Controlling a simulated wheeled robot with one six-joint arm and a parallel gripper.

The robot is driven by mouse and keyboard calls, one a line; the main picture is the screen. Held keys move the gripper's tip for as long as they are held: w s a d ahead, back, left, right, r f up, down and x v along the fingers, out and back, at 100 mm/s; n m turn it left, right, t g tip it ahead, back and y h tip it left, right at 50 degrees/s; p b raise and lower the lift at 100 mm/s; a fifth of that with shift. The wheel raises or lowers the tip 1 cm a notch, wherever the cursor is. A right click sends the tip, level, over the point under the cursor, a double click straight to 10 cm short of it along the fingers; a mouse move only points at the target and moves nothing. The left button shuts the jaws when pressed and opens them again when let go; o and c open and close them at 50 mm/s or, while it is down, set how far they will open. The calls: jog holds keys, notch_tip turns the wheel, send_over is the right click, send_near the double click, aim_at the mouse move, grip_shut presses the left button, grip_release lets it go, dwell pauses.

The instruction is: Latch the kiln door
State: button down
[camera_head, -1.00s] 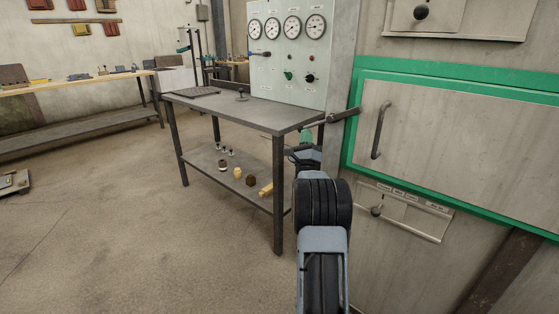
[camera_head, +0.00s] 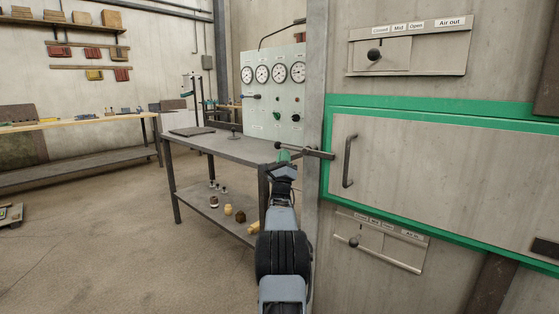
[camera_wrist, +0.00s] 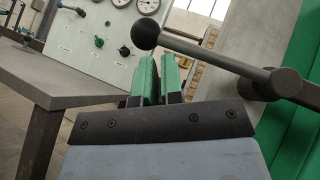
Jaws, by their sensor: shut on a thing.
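The kiln door (camera_head: 430,180) is a pale panel in a green frame (camera_head: 400,107), flush in the kiln front, with a dark upright handle (camera_head: 348,165). Left of it a dark latch lever (camera_head: 312,153) reaches out to the left from its pivot, nearly level, with a black ball at its free end. In the wrist view, the ball (camera_wrist: 145,33) and the pivot (camera_wrist: 275,84) show clearly. My gripper (camera_head: 284,157) is at the lever near the ball end. Its green fingers (camera_wrist: 158,80) are close together at the lever, shut on it; the exact contact is hard to see.
A grey metal table (camera_head: 225,144) stands just left of my arm, with small parts on its lower shelf. A gauge panel (camera_head: 275,95) stands behind it. Air sliders sit above (camera_head: 410,47) and below (camera_head: 380,242) the door. Open floor lies at the left.

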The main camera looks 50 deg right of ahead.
jog(key=shift+w+a+r+t, duration=0.15)
jog(key=shift+a+r, duration=0.05)
jog(key=shift+r, duration=0.2)
jog(key=shift+w+a+r+t, duration=0.1)
jog(key=shift+a+r+t, duration=0.1)
jog(key=shift+r, duration=0.2)
jog(key=a+f+b, duration=0.4)
jog(key=f+b, duration=0.1)
jog(key=f, duration=0.5)
jog(key=shift+a, duration=0.4)
